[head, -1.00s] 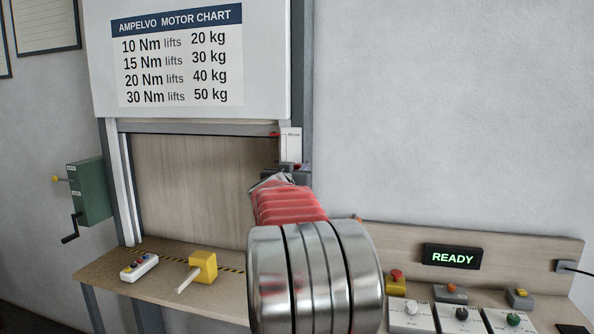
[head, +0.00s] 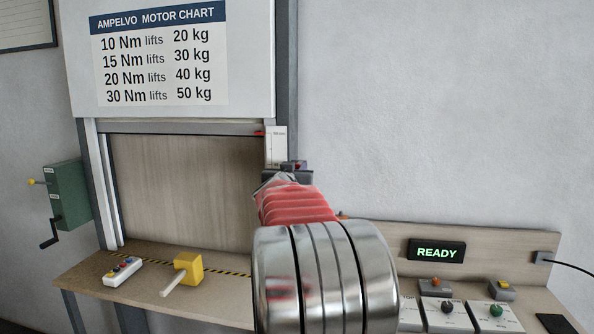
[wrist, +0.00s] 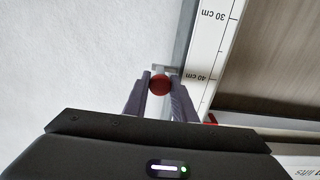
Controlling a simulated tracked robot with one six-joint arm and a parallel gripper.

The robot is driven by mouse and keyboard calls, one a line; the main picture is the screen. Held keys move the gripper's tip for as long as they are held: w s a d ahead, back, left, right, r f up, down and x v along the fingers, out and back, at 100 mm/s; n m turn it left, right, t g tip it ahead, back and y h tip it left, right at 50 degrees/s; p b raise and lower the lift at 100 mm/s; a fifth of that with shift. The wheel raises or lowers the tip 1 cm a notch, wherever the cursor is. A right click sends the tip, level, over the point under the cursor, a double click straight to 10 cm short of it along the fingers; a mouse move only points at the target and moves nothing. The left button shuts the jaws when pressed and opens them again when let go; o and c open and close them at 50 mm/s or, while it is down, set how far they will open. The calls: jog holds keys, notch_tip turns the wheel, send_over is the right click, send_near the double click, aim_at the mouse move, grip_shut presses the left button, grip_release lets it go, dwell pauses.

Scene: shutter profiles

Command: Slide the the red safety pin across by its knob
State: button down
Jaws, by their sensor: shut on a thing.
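The red safety pin shows as a round red knob (wrist: 160,85) in the wrist view. It sits between the two fingertips of my gripper (wrist: 160,91), which is shut on it. A small grey bracket (wrist: 166,68) lies just beyond the knob, beside the grey shutter frame rail. The pin's shaft is not clear in the wrist view. In the head view my gripper (head: 288,172) is at the right post of the shutter, below the white scale strip (head: 276,146). My arm hides most of that spot there.
The bench (head: 85,287) below carries a yellow block with a handle (head: 188,267) and a small button box (head: 123,271). A green crank box (head: 67,194) is on the left. Control boxes and a READY display (head: 437,251) stand at right. The wall right of the post is bare.

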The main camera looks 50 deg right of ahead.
jog(key=shift+s+d, duration=0.2)
jog(key=shift+s, duration=0.1)
jog(key=c, duration=1.5)
grip_release()
jog(key=shift+a, duration=0.1)
jog(key=v, duration=1.3)
jog(key=shift+s+a+f, duration=0.15)
jog(key=shift+a, duration=0.2)
